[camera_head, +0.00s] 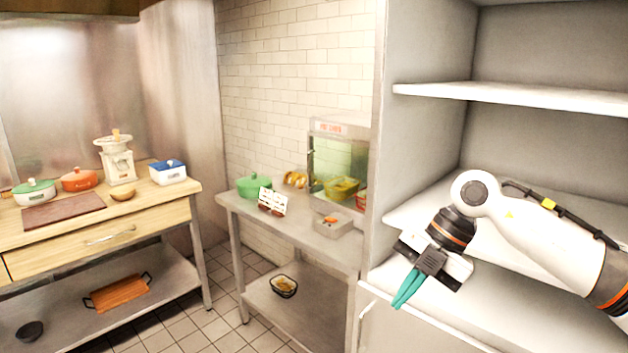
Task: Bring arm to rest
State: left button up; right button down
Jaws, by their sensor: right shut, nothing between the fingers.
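My right arm reaches in from the right edge of the head view, in front of the open white shelf unit. My right gripper (408,288) has green fingers that point down and to the left. The fingers are together with nothing between them. The gripper hangs in front of the unit's lower shelf, near its front edge. I cannot tell whether it touches the shelf. My left gripper is not in view.
The white shelf unit (520,97) has several levels beside my right arm. A wooden counter (160,213) stands further left. Tiled floor (225,300) is open between them.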

jog(key=w+a+f+y, duration=0.4)
jog(key=a+f+y, duration=0.1)
jog(key=a+y, duration=0.25)
jog(key=w+f+m+t+y, duration=0.4)
jog(key=w+f+m+t, duration=0.25)
jog(key=f, duration=0.35)
jog(key=s+d+f+m+t+h, duration=0.25)
jog(key=f+m, duration=0.25)
jog(key=f, duration=0.5)
jog(key=s+d+f+m+t+h, duration=0.1)
jog(key=d+f+m+t+h, duration=0.3)
jog(key=f, duration=0.5)
jog(key=s+d+f+m+t+h, duration=0.1)
jog(key=d+f+m+h, duration=0.4)
jog(key=f, duration=0.5)
jog(key=s+d+f+m+g+h, duration=0.2)
jog(key=s+f+g, duration=0.1)
jog(key=s+f, duration=0.75)
jog(key=s+d+f+m+g+h, duration=0.2)
jog(key=s+d+f+m+g, duration=0.1)
jog(key=s+f, duration=0.8)
jog(key=s+f+m+g+h, duration=0.1)
jog(key=s+f+g, duration=0.2)
jog(key=s, duration=1.1)
jog(key=s+f+m+g, duration=0.1)
jog(key=s+f+g, duration=0.2)
jog(key=s, duration=1.1)
jog(key=shift+s+f+h, duration=0.35)
jog(key=shift+f+h, duration=0.05)
jog(key=shift+f, duration=0.15)
